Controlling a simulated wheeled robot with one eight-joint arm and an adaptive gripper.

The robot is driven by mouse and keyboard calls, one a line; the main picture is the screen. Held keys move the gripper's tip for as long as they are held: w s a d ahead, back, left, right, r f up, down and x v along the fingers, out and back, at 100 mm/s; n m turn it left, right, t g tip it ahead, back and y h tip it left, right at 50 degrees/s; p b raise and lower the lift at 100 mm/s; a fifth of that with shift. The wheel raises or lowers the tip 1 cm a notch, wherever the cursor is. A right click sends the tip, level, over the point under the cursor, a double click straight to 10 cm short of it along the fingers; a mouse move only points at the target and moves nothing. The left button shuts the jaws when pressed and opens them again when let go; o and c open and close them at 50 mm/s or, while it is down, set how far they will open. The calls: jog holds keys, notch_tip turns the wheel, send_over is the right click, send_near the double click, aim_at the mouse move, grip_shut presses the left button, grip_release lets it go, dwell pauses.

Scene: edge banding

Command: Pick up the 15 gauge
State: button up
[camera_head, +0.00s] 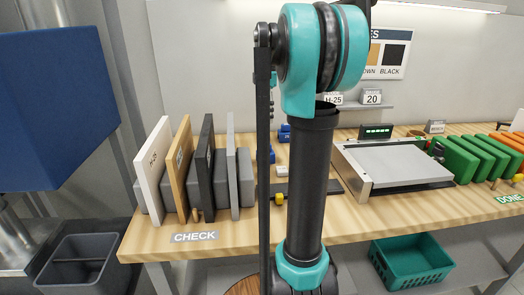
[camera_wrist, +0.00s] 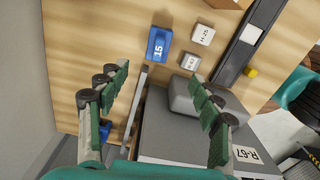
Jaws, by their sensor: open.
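The 15 gauge is a small blue block marked "15" (camera_wrist: 158,46), lying on the wooden bench in the upper middle of the wrist view. My gripper (camera_wrist: 158,76) is open and empty, its two green fingers spread wide. The gauge lies beyond the fingertips, roughly in line with the gap between them, and is not touched. In the head view my arm hides the gripper and part of the bench. Blue pieces (camera_head: 284,132) show beside the arm there, but their marks cannot be read.
White label blocks (camera_wrist: 203,34) lie right of the gauge. A dark bar with a yellow knob (camera_wrist: 250,72) is farther right. Grey blocks and panels (camera_wrist: 188,97) stand close under the fingers. A second blue piece (camera_wrist: 104,130) is at lower left. Upright panels (camera_head: 153,165) stand at the bench's left.

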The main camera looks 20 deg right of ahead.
aim_at(265, 152)
notch_tip(265, 152, down, 17)
jog(key=shift+w+a+f, duration=0.1)
jog(key=shift+w, duration=0.05)
dwell(0.5)
jog(key=c, duration=1.3)
